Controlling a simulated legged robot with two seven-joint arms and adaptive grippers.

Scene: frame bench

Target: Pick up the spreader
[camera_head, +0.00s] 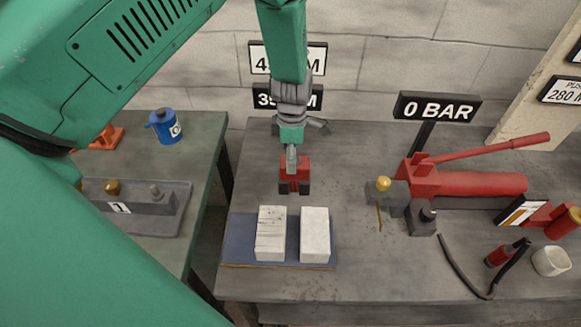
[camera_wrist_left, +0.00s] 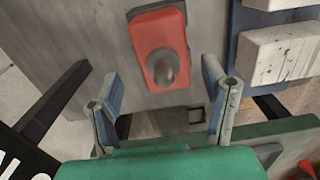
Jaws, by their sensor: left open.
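A red piece with a grey rounded stem and two dark feet, apparently the spreader (camera_head: 294,172), is on the bench behind two white blocks. It shows in the left wrist view as a red body with a grey knob (camera_wrist_left: 163,38), beyond the finger tips. My left gripper (camera_head: 297,126) is open above and behind it in the head view. Its two blue-padded fingers (camera_wrist_left: 161,82) stand apart with nothing between them, and do not appear to touch the red piece. Whether the knob lies level with the tips is hard to tell. My right gripper is not in view.
The white blocks (camera_head: 314,236) rest on a blue mat (camera_head: 243,228) just in front. A red hand pump (camera_head: 480,183) stands to the right, below a "0 BAR" sign (camera_head: 437,107). Signs (camera_head: 318,58) and a block wall are behind. A gap separates the left table (camera_head: 205,160).

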